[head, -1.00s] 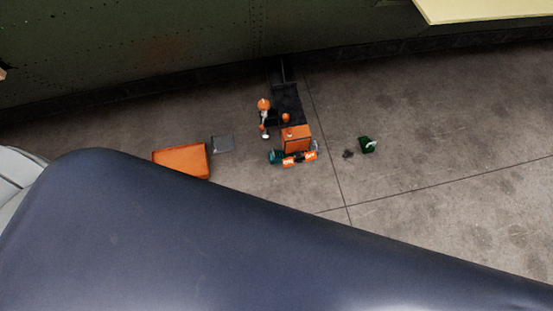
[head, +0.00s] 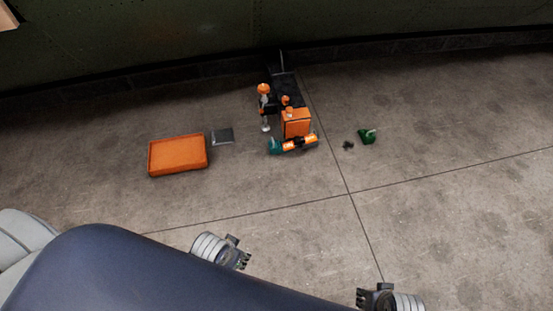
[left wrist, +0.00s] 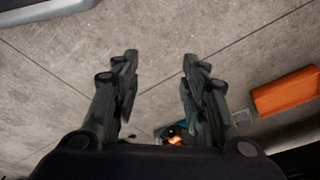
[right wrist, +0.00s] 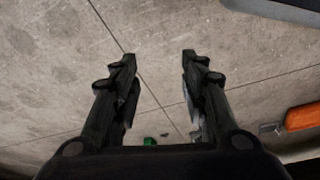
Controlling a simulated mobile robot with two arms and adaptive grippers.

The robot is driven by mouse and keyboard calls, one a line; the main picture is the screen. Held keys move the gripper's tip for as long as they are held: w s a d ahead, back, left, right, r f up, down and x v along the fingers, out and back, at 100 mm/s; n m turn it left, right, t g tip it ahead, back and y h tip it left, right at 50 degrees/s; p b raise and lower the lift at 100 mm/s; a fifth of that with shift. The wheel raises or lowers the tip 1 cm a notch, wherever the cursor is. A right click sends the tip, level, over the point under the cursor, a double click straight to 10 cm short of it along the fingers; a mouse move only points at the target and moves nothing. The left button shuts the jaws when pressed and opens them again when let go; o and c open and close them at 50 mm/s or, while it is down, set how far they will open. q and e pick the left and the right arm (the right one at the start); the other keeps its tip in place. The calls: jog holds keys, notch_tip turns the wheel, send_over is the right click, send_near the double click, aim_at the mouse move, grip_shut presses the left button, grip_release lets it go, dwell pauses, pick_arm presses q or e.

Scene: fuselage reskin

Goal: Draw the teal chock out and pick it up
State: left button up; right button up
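The teal chock (head: 274,146) lies on the concrete floor at the left end of an orange and black cylinder (head: 300,143), against the foot of an orange box-shaped unit (head: 295,122). I cannot tell how tightly it is wedged. A small teal patch (left wrist: 182,124) shows between my fingers in the left wrist view, beside something orange, mostly hidden by the gripper. My left gripper (head: 246,257) is open and empty, well in front of the chock. My right gripper (head: 363,298) is open and empty, farther to the right and nearer the bottom edge.
An orange tray (head: 178,155) and a small grey plate (head: 222,136) lie left of the unit. An orange-topped stand (head: 264,105) is close behind the chock. A green object (head: 367,136) and small dark pieces (head: 348,146) lie right. The floor in front is clear.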

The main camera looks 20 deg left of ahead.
pick_arm(q)
jog(key=shift+w, duration=0.15)
pick_arm(e)
jog(key=shift+w, duration=0.15)
pick_arm(q)
jog(key=shift+c, duration=0.7)
jog(key=s+a+f+g+p, duration=0.1)
jog(key=s+f+p, duration=0.2)
jog(key=s+p, duration=0.6)
jog(key=s+a+f+p, duration=0.2)
jog(key=s+f+p, duration=0.1)
jog(key=s+p, duration=0.6)
jog(key=shift+s+a+f+g, duration=0.2)
jog(key=shift+s+g, duration=0.2)
jog(key=shift+s, duration=0.4)
pick_arm(e)
jog(key=s+d+f+g, duration=0.1)
jog(key=s+f, duration=0.2)
jog(key=s, duration=0.6)
jog(key=s+d+f, duration=0.2)
jog(key=s+f, duration=0.1)
jog(key=s, duration=0.7)
jog(key=shift+s+d+f+g, duration=0.2)
jog(key=shift+s+g, duration=0.1)
jog(key=shift+g, duration=0.1)
jog(key=shift+c, duration=0.8)
jog(key=shift+a+n, duration=0.1)
jog(key=shift+n, duration=0.2)
